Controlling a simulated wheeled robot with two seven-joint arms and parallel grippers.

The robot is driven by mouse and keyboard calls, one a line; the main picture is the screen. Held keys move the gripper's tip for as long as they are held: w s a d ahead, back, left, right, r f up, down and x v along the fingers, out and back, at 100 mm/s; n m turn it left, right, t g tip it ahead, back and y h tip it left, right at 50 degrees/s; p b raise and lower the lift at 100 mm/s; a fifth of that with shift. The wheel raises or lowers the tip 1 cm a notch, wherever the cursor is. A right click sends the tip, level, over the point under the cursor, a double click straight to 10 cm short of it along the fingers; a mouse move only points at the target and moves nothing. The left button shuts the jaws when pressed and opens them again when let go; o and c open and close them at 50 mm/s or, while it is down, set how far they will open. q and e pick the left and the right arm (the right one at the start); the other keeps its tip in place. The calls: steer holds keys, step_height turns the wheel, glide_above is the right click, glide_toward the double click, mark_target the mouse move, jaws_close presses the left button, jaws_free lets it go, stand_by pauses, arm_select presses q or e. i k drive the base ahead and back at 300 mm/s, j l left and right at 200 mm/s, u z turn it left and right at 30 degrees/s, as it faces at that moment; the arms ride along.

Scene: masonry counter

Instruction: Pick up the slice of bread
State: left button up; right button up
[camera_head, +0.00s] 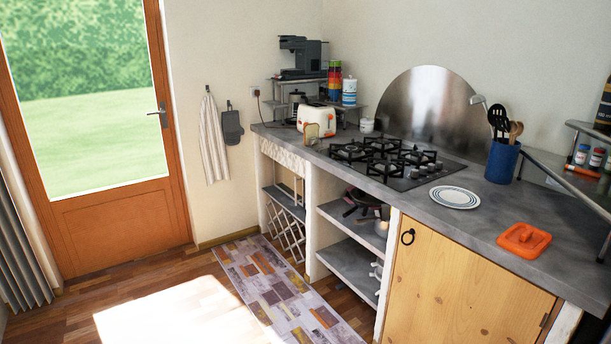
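A small tan, upright shape that looks like the slice of bread (311,134) is at the far left part of the counter, in front of the white toaster (317,117). It is small in the view, and I cannot tell whether it touches the toaster. The toaster has orange details. Neither of my grippers is in view.
The grey counter (400,198) holds a black gas hob (387,160), a striped plate (454,197), a blue utensil pot (502,161) and an orange lidded dish (524,239). A patterned rug (285,295) lies along the counter. The wooden floor to its left is clear.

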mark_target(311, 130)
steer(key=i, duration=1.65)
steer(key=i+j+z, duration=0.1)
steer(key=i, duration=1.5)
